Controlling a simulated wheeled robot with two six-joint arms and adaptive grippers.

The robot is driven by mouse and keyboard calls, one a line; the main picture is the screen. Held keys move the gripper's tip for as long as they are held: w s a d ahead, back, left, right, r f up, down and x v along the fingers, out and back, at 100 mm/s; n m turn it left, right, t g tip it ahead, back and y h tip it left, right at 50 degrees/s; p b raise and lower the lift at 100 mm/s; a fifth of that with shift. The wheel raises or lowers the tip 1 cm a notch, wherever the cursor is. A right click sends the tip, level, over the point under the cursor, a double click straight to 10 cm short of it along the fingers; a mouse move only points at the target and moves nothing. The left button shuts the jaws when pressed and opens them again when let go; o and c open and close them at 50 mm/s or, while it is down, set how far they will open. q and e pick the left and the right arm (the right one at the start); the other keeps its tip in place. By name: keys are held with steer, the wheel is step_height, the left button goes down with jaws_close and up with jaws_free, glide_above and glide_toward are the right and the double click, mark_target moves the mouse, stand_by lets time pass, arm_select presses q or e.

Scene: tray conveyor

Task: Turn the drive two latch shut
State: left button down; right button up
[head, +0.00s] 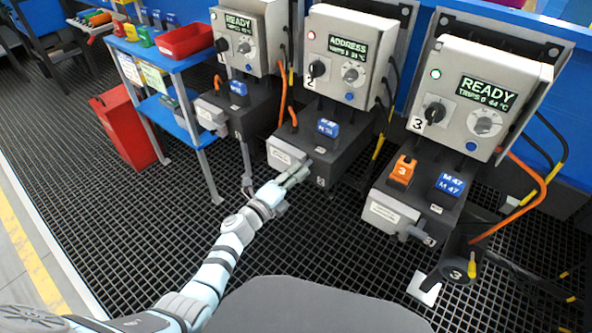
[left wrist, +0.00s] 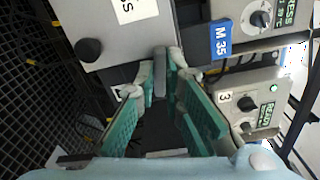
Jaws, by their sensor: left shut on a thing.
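A blue tag (head: 328,127) stands on the base; in the left wrist view the tag (left wrist: 222,40) reads M 35. A light grey labelled box (head: 283,153) is at the base's front. My left gripper (head: 301,174) is at the right end of this box. In the left wrist view its teal-padded fingers (left wrist: 172,75) close on the grey latch lever (left wrist: 160,86), which they partly hide. My right gripper is out of view.
Drive three (head: 490,90) stands to the right, with an orange block (head: 403,170) and a blue tag (head: 450,185). Drive one (head: 245,45) stands to the left. A blue shelf table (head: 185,65) with a red tray (head: 187,40) and a red bin (head: 128,128) are further left.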

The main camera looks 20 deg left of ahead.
arm_select(q)
steer(key=n, duration=0.2)
steer(key=shift+f+n+p, duration=0.1)
steer(key=shift+n+p, duration=0.2)
steer(key=shift+p, duration=0.1)
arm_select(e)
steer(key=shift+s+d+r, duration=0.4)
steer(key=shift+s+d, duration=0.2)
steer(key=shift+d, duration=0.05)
arm_select(q)
steer(key=c, duration=1.7)
jaws_free()
steer(key=v, duration=1.2)
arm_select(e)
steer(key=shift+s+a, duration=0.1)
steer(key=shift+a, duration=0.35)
